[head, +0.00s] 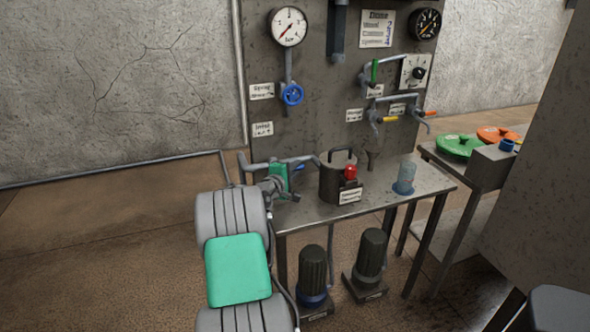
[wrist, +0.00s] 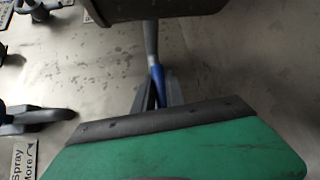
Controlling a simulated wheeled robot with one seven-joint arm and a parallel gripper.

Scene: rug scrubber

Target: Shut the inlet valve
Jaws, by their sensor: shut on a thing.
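The inlet valve's blue lever (head: 299,167) shows in the head view on the grey pipe low on the panel, below a label starting "Inlet" (head: 262,129). My arm's green wrist part hides much of it. In the wrist view the blue lever (wrist: 157,76) hangs from a grey pipe and enters between the fingers of my gripper (wrist: 160,92). My gripper is shut on this lever. The fingertips are partly hidden behind my green gripper body. The lever's exact angle to the pipe is hard to tell.
A dark pot (head: 337,178) with a red knob stands on the metal bench (head: 425,183) close to the right. A blue spray valve wheel (head: 292,94) is above. A clear cup (head: 406,175) stands farther right. Two dark motors (head: 313,270) are below the bench.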

